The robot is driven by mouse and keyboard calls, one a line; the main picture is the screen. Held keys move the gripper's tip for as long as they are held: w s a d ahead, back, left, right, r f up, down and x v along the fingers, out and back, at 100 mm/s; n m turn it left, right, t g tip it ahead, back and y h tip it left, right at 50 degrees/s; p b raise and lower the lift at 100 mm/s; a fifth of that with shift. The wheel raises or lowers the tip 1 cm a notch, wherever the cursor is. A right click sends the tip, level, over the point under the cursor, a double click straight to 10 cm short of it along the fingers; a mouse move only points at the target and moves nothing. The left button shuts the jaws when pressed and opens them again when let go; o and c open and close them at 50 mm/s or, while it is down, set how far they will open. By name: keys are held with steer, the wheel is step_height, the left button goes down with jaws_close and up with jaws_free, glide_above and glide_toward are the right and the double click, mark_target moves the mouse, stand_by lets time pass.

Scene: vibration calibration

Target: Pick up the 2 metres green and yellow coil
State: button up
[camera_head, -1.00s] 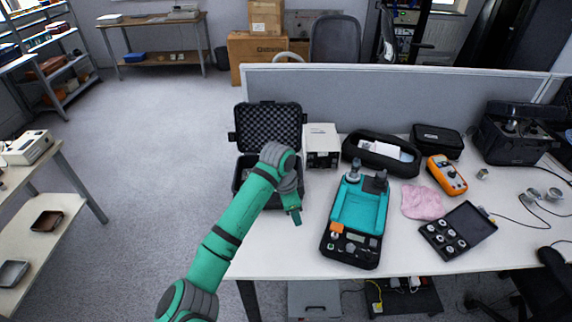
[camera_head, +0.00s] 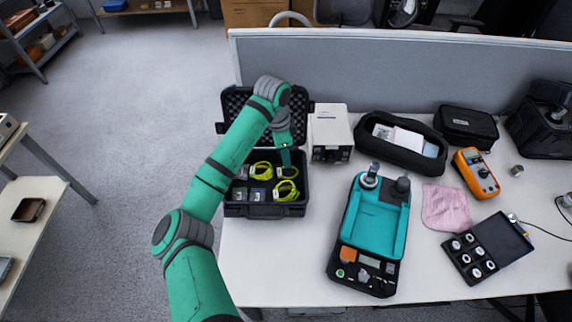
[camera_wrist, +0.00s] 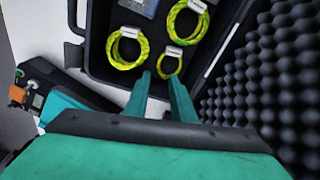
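Several green and yellow coils lie in the open black case on the table; one is at the left (camera_head: 261,170), one at the front right (camera_head: 286,190), and one at the back right (camera_head: 287,171) by my gripper (camera_head: 286,156). In the wrist view I see a left coil (camera_wrist: 121,56), a larger upper coil (camera_wrist: 172,21) and a smaller coil (camera_wrist: 162,66) just beyond my fingertips (camera_wrist: 160,77). Each has a white tag, too small to read, so I cannot tell which is 2 metres. My fingers are apart and appear empty.
The case's front wall (camera_head: 265,211) and foam-lined lid (camera_wrist: 265,75) rise around the coils. A white box device (camera_head: 330,130) stands right of the case. A teal and black instrument (camera_head: 373,228) lies farther right. Bare table lies in front of the case.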

mark_target(290, 176)
steer(key=f, duration=0.3)
steer(key=d+f, duration=0.1)
steer(key=f, duration=0.6)
steer(key=shift+w+d, duration=0.1)
steer(key=shift+d, duration=0.05)
steer(key=shift+c, duration=0.6)
jaws_close()
